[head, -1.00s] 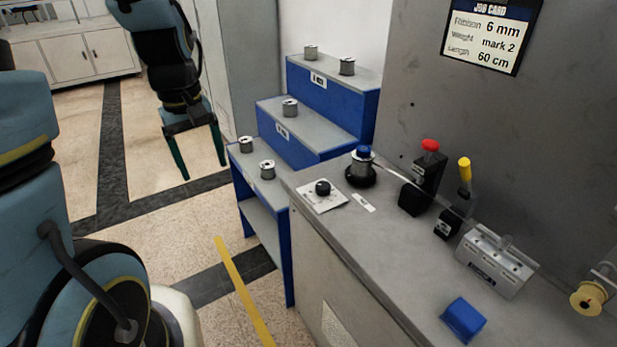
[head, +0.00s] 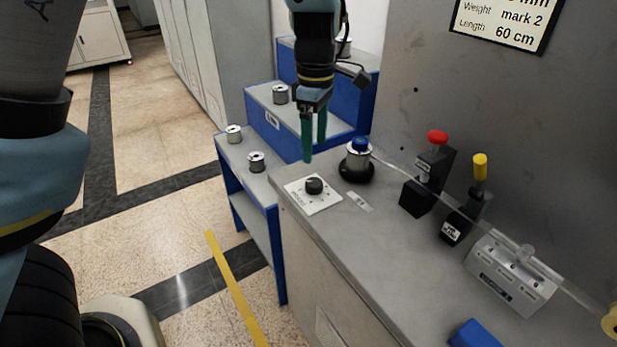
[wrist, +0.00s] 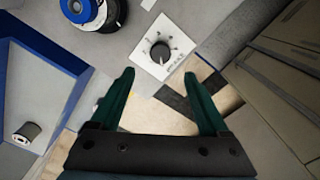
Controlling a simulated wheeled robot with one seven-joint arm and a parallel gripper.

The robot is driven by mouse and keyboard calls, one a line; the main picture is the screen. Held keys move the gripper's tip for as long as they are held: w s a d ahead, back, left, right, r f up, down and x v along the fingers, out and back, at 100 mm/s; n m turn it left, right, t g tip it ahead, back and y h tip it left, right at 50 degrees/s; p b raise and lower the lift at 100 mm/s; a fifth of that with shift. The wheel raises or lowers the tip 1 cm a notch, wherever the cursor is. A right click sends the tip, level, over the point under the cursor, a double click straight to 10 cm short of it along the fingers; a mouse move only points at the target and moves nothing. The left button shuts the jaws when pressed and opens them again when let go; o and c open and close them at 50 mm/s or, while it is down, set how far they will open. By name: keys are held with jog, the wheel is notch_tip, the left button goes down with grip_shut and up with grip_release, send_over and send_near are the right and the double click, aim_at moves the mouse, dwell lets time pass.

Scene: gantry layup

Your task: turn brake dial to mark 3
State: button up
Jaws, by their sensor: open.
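The brake dial is a round black knob (head: 314,185) on a white square plate (head: 320,199) near the left corner of the grey bench top. In the wrist view the knob (wrist: 160,53) shows a pale pointer line, with small marks around it on the plate; the marks are too small to read. My gripper (head: 314,160) hangs just behind and above the dial in the head view, fingers pointing down. In the wrist view its two green fingers (wrist: 158,100) are apart with nothing between them, and the dial lies beyond the fingertips.
A spool with a blue top on a black base (head: 357,160) stands close right of the dial. Red-topped (head: 429,175) and yellow-topped (head: 466,201) devices and a grey block (head: 511,272) stand farther right. Blue stepped shelves (head: 262,125) with spools are behind. A job card (head: 506,22) hangs above.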

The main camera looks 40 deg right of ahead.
aim_at(314, 182)
notch_tip(314, 182, down, 10)
jog(key=shift+f+p, duration=0.2)
jog(key=shift+p, duration=0.55)
grip_shut()
dwell(0.3)
